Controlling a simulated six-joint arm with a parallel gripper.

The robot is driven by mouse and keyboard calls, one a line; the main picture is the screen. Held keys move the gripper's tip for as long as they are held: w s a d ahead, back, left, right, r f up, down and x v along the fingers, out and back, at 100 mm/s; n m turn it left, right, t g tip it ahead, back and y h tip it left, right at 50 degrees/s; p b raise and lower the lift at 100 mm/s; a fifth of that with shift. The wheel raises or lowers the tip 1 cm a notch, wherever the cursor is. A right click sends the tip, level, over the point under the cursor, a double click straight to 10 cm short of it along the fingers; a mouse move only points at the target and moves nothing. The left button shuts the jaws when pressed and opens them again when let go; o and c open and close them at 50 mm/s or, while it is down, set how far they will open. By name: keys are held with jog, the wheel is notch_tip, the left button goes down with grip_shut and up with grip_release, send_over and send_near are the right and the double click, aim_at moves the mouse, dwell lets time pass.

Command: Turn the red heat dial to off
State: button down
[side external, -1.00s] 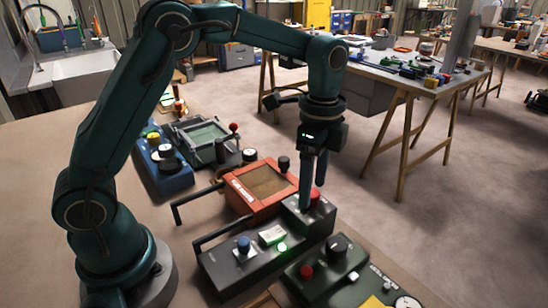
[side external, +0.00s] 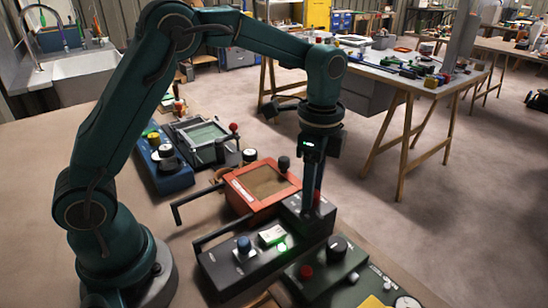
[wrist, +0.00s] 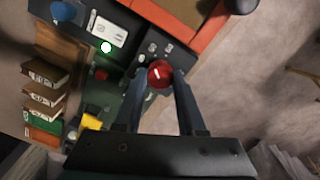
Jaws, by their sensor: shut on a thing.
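The red heat dial (wrist: 160,73) sits on the raised right end of a dark grey heater unit (wrist: 138,42). A short pale mark shows on its top. My gripper (wrist: 163,77) has one finger on each side of the dial and is shut on it. In the side external view my gripper (side external: 313,203) points straight down onto the raised block, and its fingers hide most of the dial. The heater unit also shows there (side external: 225,265), with a lit green lamp (side external: 282,247) and a pale label plate (side external: 271,234). I cannot read the off marking.
A blue knob (side external: 243,244) is on the same unit. An orange-red box (side external: 262,186) with a black knob stands behind it. A dark green panel (side external: 325,276) with red and black knobs lies in front. A blue unit (side external: 166,170) is at the left. Open floor lies to the right.

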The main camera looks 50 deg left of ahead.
jog(key=n, duration=0.5)
jog(key=shift+n, duration=0.3)
jog(key=n, duration=0.6)
jog(key=shift+a, duration=0.1)
jog(key=n, duration=0.5)
jog(key=shift+n, duration=0.4)
jog(key=n, duration=0.5)
jog(key=shift+r+n, duration=0.1)
jog(key=shift+n, duration=0.3)
jog(key=c, duration=0.5)
grip_release()
jog(key=shift+s+r, duration=0.1)
jog(key=shift+r, duration=2.4)
